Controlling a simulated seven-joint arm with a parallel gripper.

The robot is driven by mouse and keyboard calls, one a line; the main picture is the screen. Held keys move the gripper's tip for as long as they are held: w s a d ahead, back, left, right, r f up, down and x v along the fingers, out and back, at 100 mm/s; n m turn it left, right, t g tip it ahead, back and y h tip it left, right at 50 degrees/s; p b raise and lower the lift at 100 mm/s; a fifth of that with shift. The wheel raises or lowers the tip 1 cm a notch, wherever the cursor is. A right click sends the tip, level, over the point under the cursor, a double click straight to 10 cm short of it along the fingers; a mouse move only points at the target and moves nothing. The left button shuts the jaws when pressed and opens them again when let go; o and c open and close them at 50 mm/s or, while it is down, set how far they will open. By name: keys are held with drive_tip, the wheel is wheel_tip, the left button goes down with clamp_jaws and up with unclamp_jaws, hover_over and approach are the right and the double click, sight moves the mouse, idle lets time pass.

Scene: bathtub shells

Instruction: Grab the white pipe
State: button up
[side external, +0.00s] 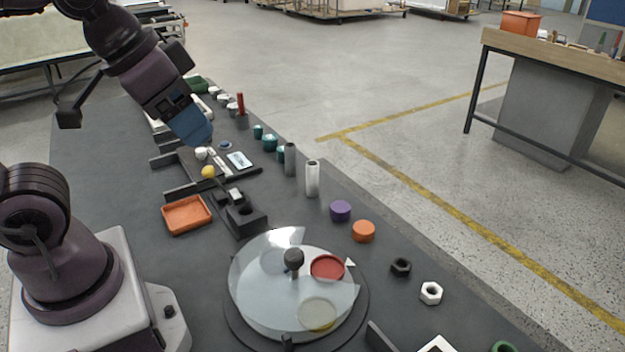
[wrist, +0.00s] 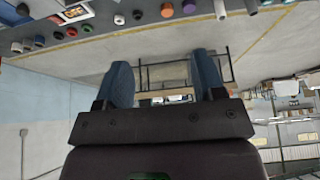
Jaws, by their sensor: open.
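The white pipe (side external: 312,179) stands upright on the dark table, near its right edge in the side view. It also shows in the wrist view (wrist: 220,9), cut by the top edge. My gripper (side external: 197,135) has blue fingers and is to the left of the pipe and farther back, clear of it. In the wrist view my gripper (wrist: 163,82) has its two fingers apart with nothing between them.
A grey pipe (side external: 290,160) stands just behind the white pipe, and a purple cylinder (side external: 340,210) and an orange cylinder (side external: 363,231) stand in front. A round glass-topped turntable (side external: 240,318) takes up the front. An orange tray (side external: 168,222) lies at left.

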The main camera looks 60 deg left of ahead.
drive_tip(key=w+a+f+m+g+y, duration=0.5)
drive_tip(key=w+a+f+g+y, duration=0.25)
drive_tip(key=a+f, duration=0.55)
drive_tip(key=m+t+y, duration=0.5)
drive_tip(key=m+t, duration=1)
drive_tip(key=m, duration=0.7)
hover_over(311, 167)
wheel_tip(311, 167, down, 8)
drive_tip(key=shift+w+a+f, duration=0.1)
drive_tip(key=shift+a+f, duration=0.05)
drive_tip(key=shift+f, duration=0.35)
wheel_tip(311, 167, down, 6)
drive_tip(key=shift+x, duration=1)
drive_tip(key=shift+w+a+f, duration=0.15)
drive_tip(key=shift+w+a, duration=0.15)
drive_tip(key=shift+w, duration=0.1)
drive_tip(key=c, duration=1)
